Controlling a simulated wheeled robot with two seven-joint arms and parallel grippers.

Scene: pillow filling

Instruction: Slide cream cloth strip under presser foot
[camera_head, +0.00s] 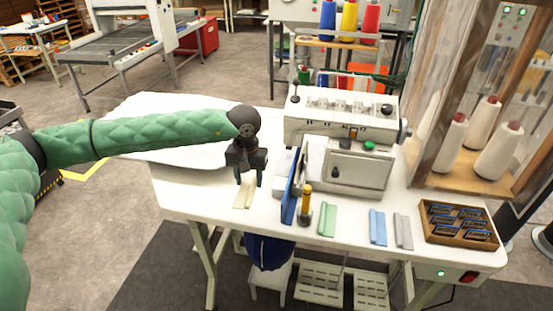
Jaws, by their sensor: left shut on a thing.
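My left gripper (247,176) reaches in from the left and points down over the white table. It is shut on the cream cloth strip (243,196), which hangs below the fingers at or just above the table top; I cannot tell if it touches. The white sewing machine (345,130) stands to the right of the gripper. Its presser foot is not clearly visible, hidden around the machine's left side and the blue panel (289,190). The strip is left of the blue panel and apart from it. My right gripper is not in view.
Green (327,221), blue (378,227) and grey (403,231) cloth strips lie along the front edge. A yellow-topped post (306,201) stands beside the blue panel. A wooden tray (459,224) is at the right. White fabric (165,125) covers the table's left part.

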